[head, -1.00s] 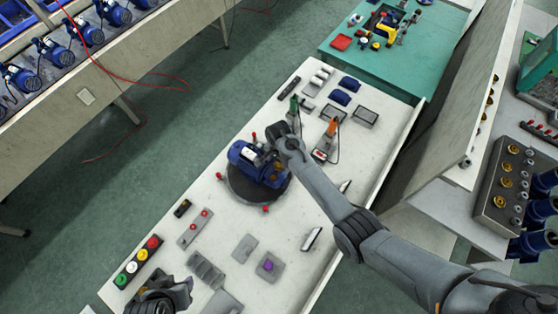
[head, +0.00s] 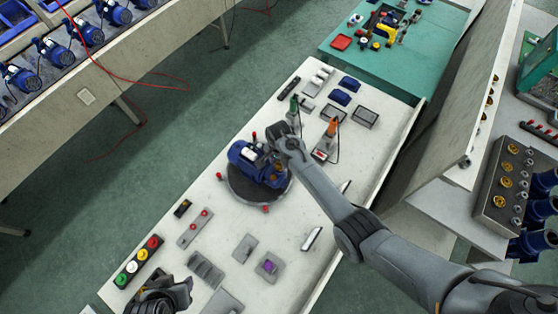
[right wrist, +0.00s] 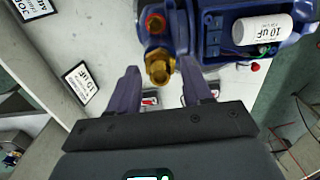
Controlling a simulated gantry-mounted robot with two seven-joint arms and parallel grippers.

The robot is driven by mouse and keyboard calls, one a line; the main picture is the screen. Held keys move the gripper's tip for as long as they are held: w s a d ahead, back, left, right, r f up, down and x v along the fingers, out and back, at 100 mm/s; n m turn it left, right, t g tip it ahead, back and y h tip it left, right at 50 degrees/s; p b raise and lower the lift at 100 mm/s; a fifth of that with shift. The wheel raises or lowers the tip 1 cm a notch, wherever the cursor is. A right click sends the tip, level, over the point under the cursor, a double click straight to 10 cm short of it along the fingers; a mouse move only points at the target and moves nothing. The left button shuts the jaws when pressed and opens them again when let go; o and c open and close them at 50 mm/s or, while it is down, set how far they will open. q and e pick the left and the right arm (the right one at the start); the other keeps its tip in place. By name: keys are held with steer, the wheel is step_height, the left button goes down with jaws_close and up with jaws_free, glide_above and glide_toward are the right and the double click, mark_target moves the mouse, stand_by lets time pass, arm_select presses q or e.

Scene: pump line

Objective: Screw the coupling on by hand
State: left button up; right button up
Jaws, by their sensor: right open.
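A blue pump (head: 254,164) sits on a round dark turntable (head: 238,186) on the white bench. In the right wrist view, the blue pump (right wrist: 228,30) shows a white capacitor on top and a brass coupling (right wrist: 160,68) at its near side. My right gripper (right wrist: 165,85) is open, its two dark fingers on either side of the brass coupling with gaps visible. Whether they touch it cannot be told. In the head view, my right gripper (head: 284,138) is over the pump's right side and hides part of it. My left gripper (head: 165,296) is at the bottom edge, partly cut off.
A button box (head: 138,262) and grey fixtures (head: 206,270) lie on the near bench. An orange-handled tool (head: 328,138) and a green-handled tool (head: 293,106) stand right of and behind the pump. A panel (head: 440,130) borders the bench on the right.

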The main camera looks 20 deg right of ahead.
steer(key=shift+r+n+p, duration=0.15)
steer(key=shift+n+p, duration=0.3)
steer(key=shift+n, duration=1.05)
steer(key=shift+n, duration=0.5)
steer(key=shift+n+p, duration=0.55)
steer(key=shift+n, duration=0.55)
steer(key=shift+c, duration=0.4)
